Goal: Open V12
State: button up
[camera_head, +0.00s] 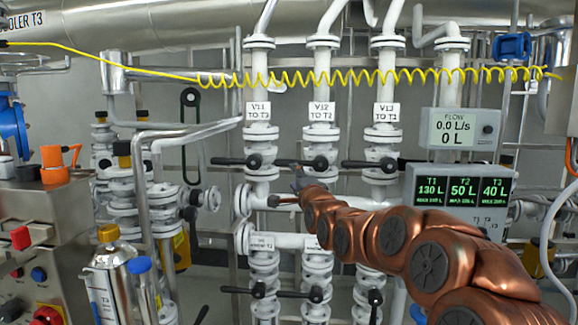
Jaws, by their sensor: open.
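Valve V12 (320,147) is on the middle white pipe, under a label reading V12 TO T2. Its black handle (292,162) lies roughly level, pointing left. My copper arm reaches in from the lower right, and my gripper (298,178) is just below the V12 handle. The gripper is small and dark here; whether it touches the handle cannot be told. The arm covers part of the pipe below V12.
V11 (259,147) stands left and V13 (384,150) right, both with level black handles. More valves sit below. A yellow coiled cable (330,78) crosses above. The flow display (460,130) reads 0.0 L/s; the tank display (462,190) shows T2 at 50 L.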

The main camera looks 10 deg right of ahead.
aim_at(301, 163)
jog(key=shift+w+a+r+p, duration=0.1)
jog(key=shift+w+r+p, duration=0.3)
jog(key=shift+w, duration=0.95)
jog(key=shift+w+d+r+p, duration=0.1)
jog(key=shift+w+r+p, duration=0.3)
jog(key=shift+w, duration=0.9)
jog(key=shift+w+a+r+p, duration=0.1)
jog(key=shift+w+r+p, duration=0.3)
jog(key=shift+w, duration=0.95)
grip_shut()
